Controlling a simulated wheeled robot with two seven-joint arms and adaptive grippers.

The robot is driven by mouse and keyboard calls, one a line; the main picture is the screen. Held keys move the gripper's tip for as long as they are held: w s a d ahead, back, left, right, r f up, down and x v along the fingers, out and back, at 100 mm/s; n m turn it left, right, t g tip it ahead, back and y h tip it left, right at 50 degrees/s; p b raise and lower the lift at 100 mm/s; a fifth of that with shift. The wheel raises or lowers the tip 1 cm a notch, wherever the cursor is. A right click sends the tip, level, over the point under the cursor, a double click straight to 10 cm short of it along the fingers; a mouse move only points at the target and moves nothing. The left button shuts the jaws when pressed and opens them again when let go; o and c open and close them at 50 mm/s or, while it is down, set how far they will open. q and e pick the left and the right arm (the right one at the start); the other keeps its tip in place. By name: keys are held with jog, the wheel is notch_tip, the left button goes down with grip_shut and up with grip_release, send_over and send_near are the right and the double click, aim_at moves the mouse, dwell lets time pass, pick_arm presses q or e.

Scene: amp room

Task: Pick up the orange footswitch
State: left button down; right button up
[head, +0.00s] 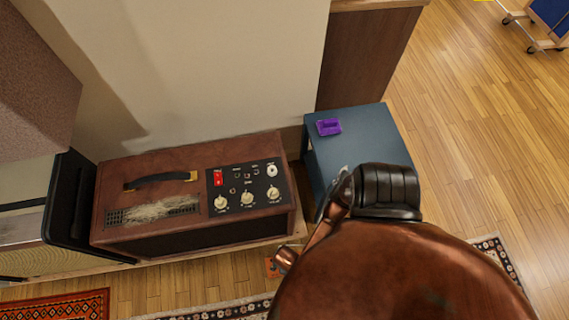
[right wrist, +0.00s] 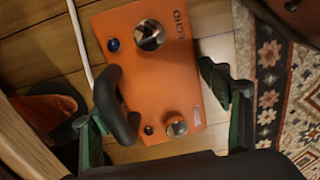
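The orange footswitch (right wrist: 150,75) lies on the wooden floor in the right wrist view, with two silver knobs, a blue light, a small dark one and dark lettering. In the head view only a small orange patch of it (head: 271,268) shows beside my right arm. My right gripper (right wrist: 168,98) is open over it. One finger overlaps the footswitch's left side and the other is by its right edge. Nothing is held; whether the fingers touch it I cannot tell. In the head view my right arm hides this gripper. My left gripper is not in view.
A brown amplifier (head: 150,222) with knobs stands behind the footswitch. A blue table (head: 365,150) with a purple box (head: 328,127) is to its right. A patterned rug (right wrist: 290,85) lies close by on the right, and a white cable (right wrist: 78,35) runs along the footswitch's left.

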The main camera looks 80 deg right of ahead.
jog(key=c, duration=1.3)
jog(key=shift+a, duration=0.1)
jog(key=shift+c, duration=0.3)
jog(key=shift+r, duration=0.15)
